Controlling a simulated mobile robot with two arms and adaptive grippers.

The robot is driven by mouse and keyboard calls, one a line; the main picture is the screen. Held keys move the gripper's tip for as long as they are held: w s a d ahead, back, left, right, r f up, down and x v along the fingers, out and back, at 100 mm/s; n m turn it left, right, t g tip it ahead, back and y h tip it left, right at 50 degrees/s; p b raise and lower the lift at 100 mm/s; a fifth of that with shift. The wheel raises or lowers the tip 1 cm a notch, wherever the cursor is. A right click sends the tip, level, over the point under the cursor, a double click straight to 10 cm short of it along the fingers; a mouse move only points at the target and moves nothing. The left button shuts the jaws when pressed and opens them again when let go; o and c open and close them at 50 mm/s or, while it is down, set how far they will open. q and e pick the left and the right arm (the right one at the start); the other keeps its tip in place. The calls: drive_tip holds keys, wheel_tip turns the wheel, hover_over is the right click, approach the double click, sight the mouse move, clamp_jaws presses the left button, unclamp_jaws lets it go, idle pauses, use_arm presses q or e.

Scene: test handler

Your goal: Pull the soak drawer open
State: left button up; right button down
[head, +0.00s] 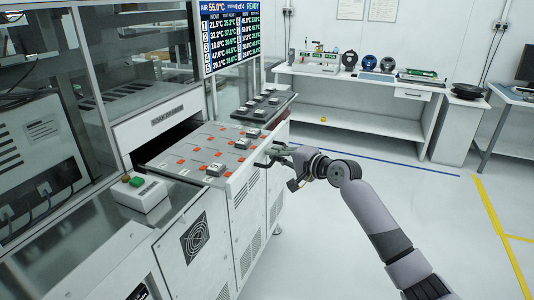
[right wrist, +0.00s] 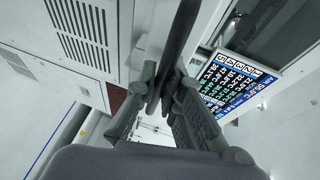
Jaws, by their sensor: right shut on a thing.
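The soak drawer (head: 190,152) stands out of the machine's front, showing a grey top with orange marks and several small grey blocks. A dark gap (head: 165,140) shows behind it under a labelled panel. My right gripper (head: 277,153) is at the drawer's front edge, shut on its dark handle (head: 261,164). In the right wrist view the handle is a dark bar (right wrist: 179,40) running between the fingers (right wrist: 166,88). The fingers hide part of the handle. My left gripper is not in view.
A dark tray with several small blocks (head: 265,105) lies beyond the drawer. A small box with a green button (head: 140,192) is at the near left. A status screen (head: 230,38) hangs above. A white bench (head: 350,83) stands at the back; the floor (head: 330,235) is clear.

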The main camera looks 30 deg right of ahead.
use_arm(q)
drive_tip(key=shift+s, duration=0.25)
use_arm(e)
drive_tip(key=shift+s+d+f, duration=0.1)
drive_tip(key=shift+s+d, duration=0.25)
drive_tip(key=shift+s, duration=0.1)
drive_tip(key=c, duration=2)
unclamp_jaws()
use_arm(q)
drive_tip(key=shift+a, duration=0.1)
use_arm(e)
drive_tip(key=shift+o, duration=0.2)
drive_tip(key=v, duration=1.2)
